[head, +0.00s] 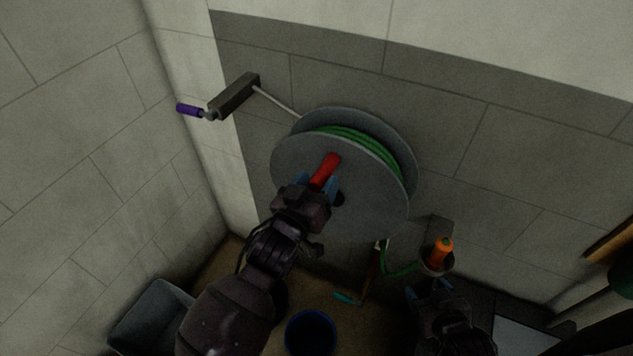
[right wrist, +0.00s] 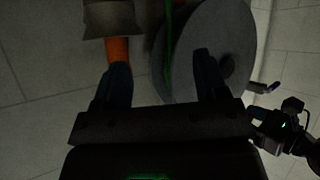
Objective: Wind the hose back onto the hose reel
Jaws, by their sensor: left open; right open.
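The hose reel (head: 375,205), two grey discs on the wall, has green hose (head: 352,138) wound between them. A red crank handle (head: 327,170) sticks out from its front disc. My left gripper (head: 318,184) is open, its blue fingers on either side of the red handle's lower end; I cannot tell whether they touch it. The hose's free run (head: 400,272) hangs below the reel and curves right toward an orange nozzle (head: 443,249) in a grey wall holder (head: 437,268). My right gripper (head: 430,287) is open just below the holder; the nozzle's end (right wrist: 118,52) shows near one finger.
A blue bucket (head: 310,333), a grey bin (head: 150,318) and a small cyan item (head: 344,297) are on the floor. Walls stand close at left and behind.

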